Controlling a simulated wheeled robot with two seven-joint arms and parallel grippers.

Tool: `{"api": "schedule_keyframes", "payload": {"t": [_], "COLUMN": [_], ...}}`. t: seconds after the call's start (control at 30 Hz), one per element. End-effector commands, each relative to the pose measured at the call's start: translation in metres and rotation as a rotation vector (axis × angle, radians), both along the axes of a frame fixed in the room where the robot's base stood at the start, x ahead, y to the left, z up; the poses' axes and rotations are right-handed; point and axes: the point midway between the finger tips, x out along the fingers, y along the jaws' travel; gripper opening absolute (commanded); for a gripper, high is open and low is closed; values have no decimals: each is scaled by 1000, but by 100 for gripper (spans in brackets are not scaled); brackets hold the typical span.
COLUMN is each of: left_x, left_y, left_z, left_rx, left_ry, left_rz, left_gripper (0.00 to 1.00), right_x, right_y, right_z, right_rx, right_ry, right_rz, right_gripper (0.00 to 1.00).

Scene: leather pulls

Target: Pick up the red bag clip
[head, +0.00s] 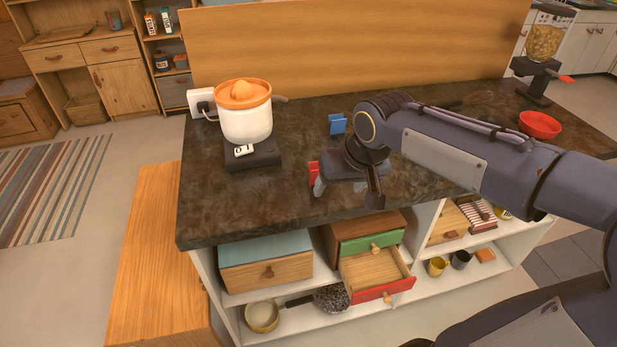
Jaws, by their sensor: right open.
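A red bag clip (313,170) stands on the dark stone countertop (230,205), close to its front edge. It is partly hidden behind my right gripper. My right gripper (322,183) is open, with its fingertips low over the counter right beside the red clip. I cannot tell whether the clip is between the fingers or whether they touch it. A blue bag clip (337,123) stands farther back on the counter. My left gripper is not in view.
A red bowl (540,125) and a dispenser (540,55) are at the right. Below the counter, a red-fronted drawer (380,285) is pulled open. The counter's front left is bare.

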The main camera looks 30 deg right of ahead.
Motion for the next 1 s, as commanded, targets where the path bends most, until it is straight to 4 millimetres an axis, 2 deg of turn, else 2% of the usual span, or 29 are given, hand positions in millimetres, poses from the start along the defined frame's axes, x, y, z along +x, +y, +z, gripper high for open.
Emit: {"api": "schedule_keyframes", "payload": {"t": [0.03,0.1,0.2,0.27,0.57,0.83,1.0], "left_x": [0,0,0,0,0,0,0], "left_y": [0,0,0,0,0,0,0], "left_z": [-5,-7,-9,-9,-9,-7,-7], "left_rx": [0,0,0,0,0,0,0], "left_ry": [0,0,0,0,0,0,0], "left_rz": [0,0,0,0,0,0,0], "left_gripper": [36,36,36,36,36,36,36], "right_x": [24,51,76,85,101,115,118], "right_y": [-5,-13,-19,-21,-27,-32,-33], "right_z": [-5,-7,-9,-11,-38,-74,-82], "right_rx": [-29,-67,-103,-116,-124,-123,-124], "right_ry": [14,18,20,21,22,24,20], "right_rz": [-15,-39,-66,-76,-83,-84,-82], "right_gripper": [67,67,67,67,67,67,67]}}
